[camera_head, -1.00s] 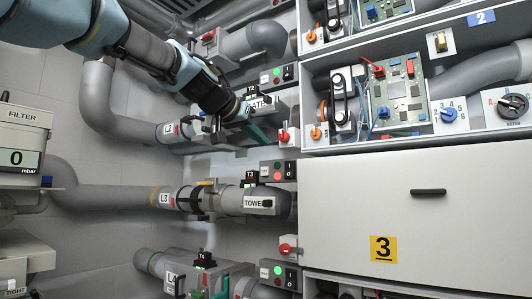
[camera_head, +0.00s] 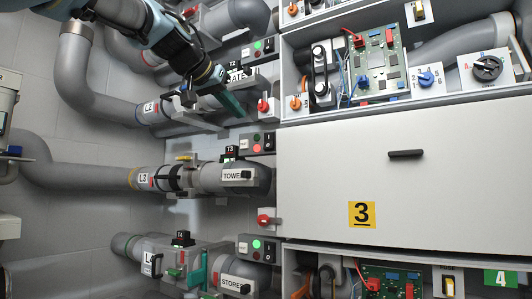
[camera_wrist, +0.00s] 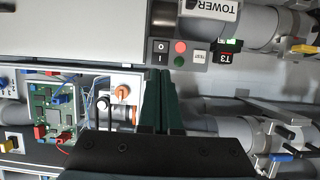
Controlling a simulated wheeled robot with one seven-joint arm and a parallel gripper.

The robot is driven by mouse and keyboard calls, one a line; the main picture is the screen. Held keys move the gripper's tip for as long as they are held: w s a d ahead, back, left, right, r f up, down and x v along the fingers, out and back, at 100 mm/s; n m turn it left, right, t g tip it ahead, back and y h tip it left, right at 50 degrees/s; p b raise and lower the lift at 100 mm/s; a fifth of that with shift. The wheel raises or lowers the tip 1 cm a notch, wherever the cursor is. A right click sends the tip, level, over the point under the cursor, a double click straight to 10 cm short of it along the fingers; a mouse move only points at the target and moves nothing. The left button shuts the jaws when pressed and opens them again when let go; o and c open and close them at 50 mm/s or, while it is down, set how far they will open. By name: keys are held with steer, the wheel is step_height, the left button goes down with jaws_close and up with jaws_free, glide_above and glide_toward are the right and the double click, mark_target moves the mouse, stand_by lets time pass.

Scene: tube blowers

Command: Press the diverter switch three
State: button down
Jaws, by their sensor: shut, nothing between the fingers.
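The black T3 switch (camera_head: 230,152) sits on the grey TOWER pipe at the middle left of the head view. Beside it is a grey panel with a green and a red button (camera_head: 257,143). In the wrist view, upside down, the T3 switch (camera_wrist: 228,48) shows a green patch, right of the button panel (camera_wrist: 180,53). My gripper (camera_head: 236,108) is shut and empty, its teal fingers above and apart from the T3 switch in the head view. In the wrist view the fingers (camera_wrist: 162,75) point towards the button panel; the gap is hard to judge.
The closed white cover marked 3 (camera_head: 330,180) fills the right middle. Above it is an open bay with a circuit board (camera_head: 376,62). A red-handled switch (camera_head: 265,219) sticks out below the T3 panel. Pipes and the T2 (camera_head: 236,70) and T4 (camera_head: 182,238) switches crowd the left.

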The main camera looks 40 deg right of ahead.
stand_by(0.4)
steer(key=p, duration=0.6)
glide_toward(269, 146)
steer(key=x, duration=0.6)
steer(key=shift+d+r, duration=0.1)
steer(key=shift+r, duration=0.05)
steer(key=shift+w+d+f, duration=0.15)
steer(key=shift+d+f, duration=0.1)
steer(key=shift+d, duration=0.1)
steer(key=shift+f, duration=0.15)
